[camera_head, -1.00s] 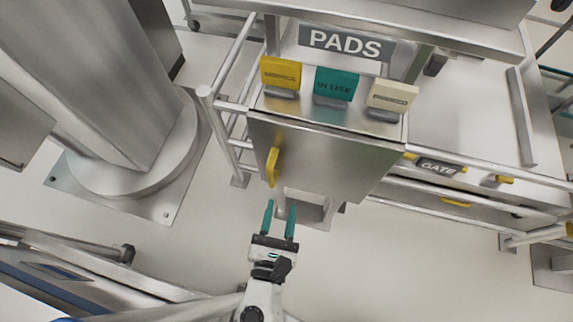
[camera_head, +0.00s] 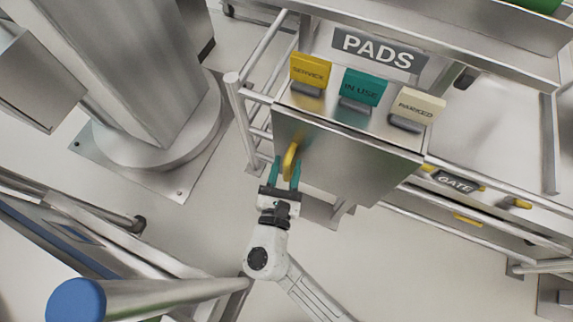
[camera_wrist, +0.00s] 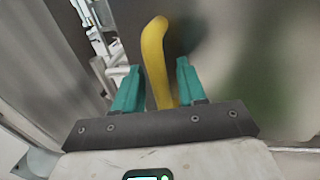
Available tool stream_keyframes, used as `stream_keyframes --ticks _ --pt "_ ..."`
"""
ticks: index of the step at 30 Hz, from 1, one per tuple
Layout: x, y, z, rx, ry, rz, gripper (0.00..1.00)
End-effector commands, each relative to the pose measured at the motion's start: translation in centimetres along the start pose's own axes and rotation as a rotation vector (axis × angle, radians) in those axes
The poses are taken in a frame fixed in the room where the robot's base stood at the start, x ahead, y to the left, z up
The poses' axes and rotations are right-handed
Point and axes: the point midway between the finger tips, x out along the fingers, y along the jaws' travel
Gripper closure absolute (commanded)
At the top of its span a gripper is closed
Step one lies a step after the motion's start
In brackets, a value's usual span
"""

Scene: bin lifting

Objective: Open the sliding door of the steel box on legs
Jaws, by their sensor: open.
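The steel box (camera_head: 345,165) has a flat front door panel below the PADS sign. A yellow handle (camera_head: 290,160) stands on the door near its left edge. My gripper (camera_head: 285,172) is at the handle, with its two teal fingers open. In the wrist view the yellow handle (camera_wrist: 155,62) rises between the fingers of my gripper (camera_wrist: 157,85), with a gap to each side. The door looks shut. The box's legs are mostly hidden.
Yellow, teal and cream tags (camera_head: 361,90) stand on top of the box under the PADS sign (camera_head: 379,50). A steel rail frame (camera_head: 240,110) is at its left. A thick steel column (camera_head: 130,80) stands farther left. A GATE label (camera_head: 455,182) is at the right. Floor below is clear.

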Motion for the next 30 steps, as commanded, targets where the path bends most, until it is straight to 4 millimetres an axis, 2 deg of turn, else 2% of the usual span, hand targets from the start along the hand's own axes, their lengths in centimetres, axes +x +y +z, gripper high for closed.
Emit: stream_keyframes --ticks 9,22,30 --pt "0.24 0.01 -0.01 0.001 0.001 0.001 0.59" --pt "0.21 0.01 0.00 0.001 0.000 0.000 1.00" --pt "0.20 0.02 0.00 0.001 0.000 0.001 1.00"
